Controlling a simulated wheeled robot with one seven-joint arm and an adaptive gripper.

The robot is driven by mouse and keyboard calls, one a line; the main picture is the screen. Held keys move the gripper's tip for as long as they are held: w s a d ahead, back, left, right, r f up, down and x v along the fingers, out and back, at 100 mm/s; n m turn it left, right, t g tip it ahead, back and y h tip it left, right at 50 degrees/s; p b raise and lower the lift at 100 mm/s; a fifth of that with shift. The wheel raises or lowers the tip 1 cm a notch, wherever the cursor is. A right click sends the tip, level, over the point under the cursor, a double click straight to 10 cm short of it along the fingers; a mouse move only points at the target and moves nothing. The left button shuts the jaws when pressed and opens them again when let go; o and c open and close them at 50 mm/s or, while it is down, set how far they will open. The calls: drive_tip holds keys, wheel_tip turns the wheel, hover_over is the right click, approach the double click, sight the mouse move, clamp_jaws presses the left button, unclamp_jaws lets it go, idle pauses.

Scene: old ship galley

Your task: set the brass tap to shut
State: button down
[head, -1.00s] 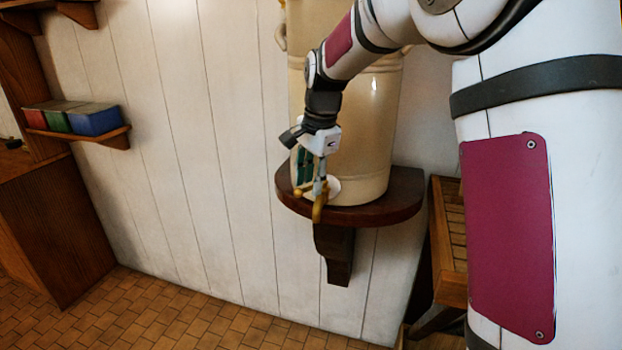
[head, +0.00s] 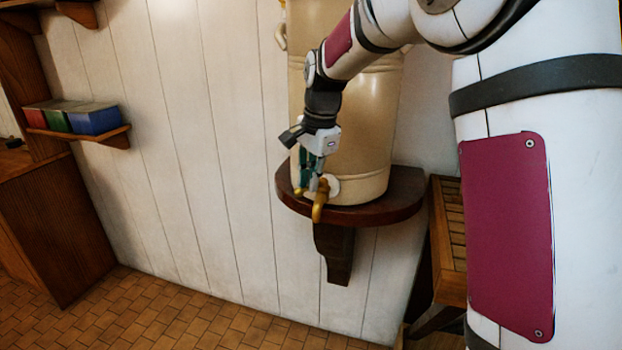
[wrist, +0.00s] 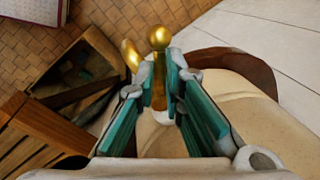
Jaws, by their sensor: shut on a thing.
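The brass tap (head: 320,207) sticks out low on the front of a tall cream urn (head: 365,130), with a pale round plate behind it. In the wrist view the tap's handle (wrist: 159,38), a bar with a ball end, lies between my fingertips, and the curved spout (wrist: 129,54) shows just left of it. My gripper (head: 313,176) comes down from above, in front of the urn. In the wrist view its teal-padded fingers (wrist: 160,80) are shut on the handle. The fingers partly hide the handle's base.
The urn stands on a dark wooden wall shelf (head: 400,205) with a bracket below. A slatted wooden piece (head: 450,230) stands close on the right. A small shelf with coloured boxes (head: 95,120) is at the left. The tiled floor in front is clear.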

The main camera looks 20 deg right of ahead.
drive_tip(key=shift+w+a+m, duration=0.1)
drive_tip(key=shift+a+m, duration=0.05)
drive_tip(key=shift+m, duration=0.15)
drive_tip(key=shift+w+a+m+h, duration=0.15)
drive_tip(key=shift+w+m+h, duration=0.2)
drive_tip(key=shift+m, duration=0.55)
drive_tip(key=shift+w+d+m+h+p, duration=0.1)
drive_tip(key=shift+w+m+h+p, duration=0.3)
drive_tip(key=shift+m, duration=1.05)
drive_tip(key=shift+w+d+m+h+p, duration=0.1)
drive_tip(key=shift+w+m, duration=0.45)
drive_tip(key=shift+m, duration=0.85)
drive_tip(key=shift+w+d+m+h+p, duration=0.2)
drive_tip(key=shift+w+m, duration=0.3)
drive_tip(key=shift+m, duration=0.95)
drive_tip(key=shift+a, duration=0.15)
drive_tip(key=c, duration=1.7)
unclamp_jaws()
